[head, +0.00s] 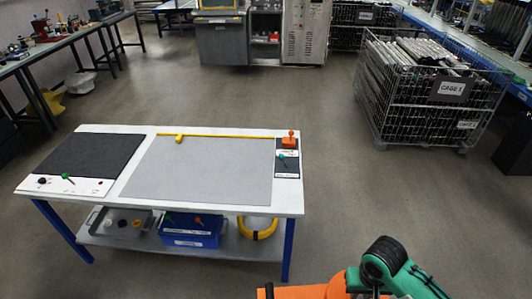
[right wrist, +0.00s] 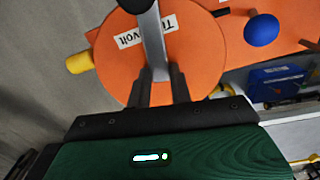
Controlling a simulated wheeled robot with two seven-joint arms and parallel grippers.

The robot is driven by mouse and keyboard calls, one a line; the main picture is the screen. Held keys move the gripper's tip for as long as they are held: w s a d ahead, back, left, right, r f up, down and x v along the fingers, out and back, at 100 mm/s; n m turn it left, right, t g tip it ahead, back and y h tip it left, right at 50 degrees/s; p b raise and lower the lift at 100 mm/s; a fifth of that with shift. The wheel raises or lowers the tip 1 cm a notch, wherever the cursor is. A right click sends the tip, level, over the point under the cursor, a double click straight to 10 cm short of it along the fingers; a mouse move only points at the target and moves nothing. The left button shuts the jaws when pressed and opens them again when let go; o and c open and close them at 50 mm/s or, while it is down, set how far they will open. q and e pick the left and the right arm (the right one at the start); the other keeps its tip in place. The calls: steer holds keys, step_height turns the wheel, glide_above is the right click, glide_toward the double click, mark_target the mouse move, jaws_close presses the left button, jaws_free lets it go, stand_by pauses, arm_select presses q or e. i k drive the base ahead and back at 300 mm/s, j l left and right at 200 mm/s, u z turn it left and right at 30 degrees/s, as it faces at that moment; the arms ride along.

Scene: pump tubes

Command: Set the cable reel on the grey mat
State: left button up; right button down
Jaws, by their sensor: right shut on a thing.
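The orange cable reel (head: 322,292) shows in part at the bottom edge of the head view, in front of the table's right end and apart from it. In the right wrist view its orange disc (right wrist: 190,55) carries a white label, with a yellow knob at its left and a blue ball at its right. My right gripper (right wrist: 160,88) is shut on the reel's grey bar. In the head view the green arm hides part of the reel. The grey mat (head: 200,170) lies flat and bare on the white table. My left gripper is not in view.
A yellow strip (head: 230,136) with a yellow block runs along the mat's back edge. A dark mat (head: 80,155) lies left, and an orange block with a red knob (head: 290,140) stands right. A blue box (head: 190,230) sits on the shelf below. A wire cage (head: 430,90) stands behind right.

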mark_target(191, 174)
steer(key=i+j+u, duration=0.2)
steer(key=i+j, duration=0.25)
steer(key=i+j+u, duration=0.2)
steer(key=i+j, duration=0.15)
steer(key=i+j+u, duration=0.2)
steer(key=i, duration=0.4)
steer(key=j, duration=0.1)
